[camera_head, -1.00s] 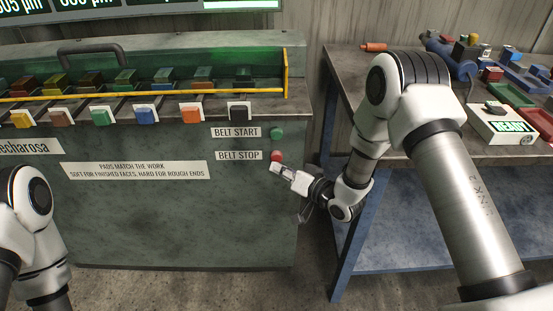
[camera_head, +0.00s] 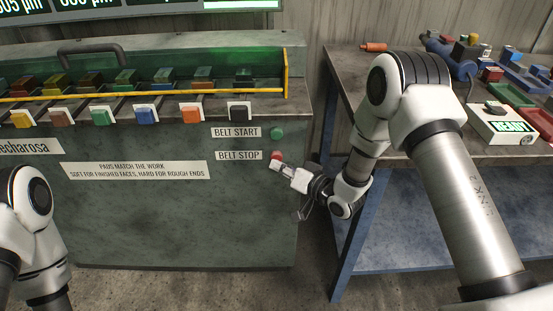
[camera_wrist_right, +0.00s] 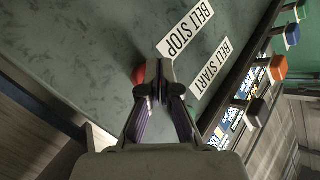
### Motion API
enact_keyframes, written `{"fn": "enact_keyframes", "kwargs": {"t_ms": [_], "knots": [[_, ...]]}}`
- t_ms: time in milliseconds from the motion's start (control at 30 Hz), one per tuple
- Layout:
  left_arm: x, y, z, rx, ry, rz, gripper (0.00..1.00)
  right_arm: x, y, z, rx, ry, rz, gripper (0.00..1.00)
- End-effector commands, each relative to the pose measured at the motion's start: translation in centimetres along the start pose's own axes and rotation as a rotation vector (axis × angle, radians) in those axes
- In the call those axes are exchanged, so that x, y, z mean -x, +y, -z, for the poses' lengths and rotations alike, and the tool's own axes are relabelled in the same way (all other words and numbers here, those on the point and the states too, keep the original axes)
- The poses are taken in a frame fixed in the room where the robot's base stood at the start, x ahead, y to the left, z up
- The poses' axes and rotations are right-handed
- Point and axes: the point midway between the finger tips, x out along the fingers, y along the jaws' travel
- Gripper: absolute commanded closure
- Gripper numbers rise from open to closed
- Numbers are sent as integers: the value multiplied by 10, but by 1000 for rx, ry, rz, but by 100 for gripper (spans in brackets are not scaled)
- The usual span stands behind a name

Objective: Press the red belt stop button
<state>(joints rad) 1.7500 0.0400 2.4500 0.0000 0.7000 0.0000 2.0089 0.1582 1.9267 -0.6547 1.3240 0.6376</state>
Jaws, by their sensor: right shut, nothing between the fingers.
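The red belt stop button (camera_head: 277,155) sits on the front of the green machine, right of the "BELT STOP" label (camera_head: 239,155). My right gripper (camera_head: 274,165) is shut and empty, with its tips at the button's lower edge in the head view. In the right wrist view the red button (camera_wrist_right: 139,74) shows beside the shut fingertips (camera_wrist_right: 158,66), which partly cover it. I cannot tell whether the tips touch it. The green belt start button (camera_head: 277,133) is just above. My left arm shows at the left edge; its gripper is out of view.
The green machine (camera_head: 180,220) carries a row of coloured pads and a yellow rail (camera_head: 286,75) on top. A workbench (camera_head: 430,155) with a white "READY" box (camera_head: 502,124) and several coloured parts stands at the right. Floor shows between the two.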

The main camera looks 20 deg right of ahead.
Motion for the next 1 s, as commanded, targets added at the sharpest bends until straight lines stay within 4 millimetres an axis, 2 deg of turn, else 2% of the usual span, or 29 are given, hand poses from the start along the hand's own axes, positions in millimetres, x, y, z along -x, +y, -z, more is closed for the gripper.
{"fn": "enact_keyframes", "kwargs": {"t_ms": [1000], "knots": [[-1,0,0,0,0,0,60,-6,5,5,0,1,0,100]]}}
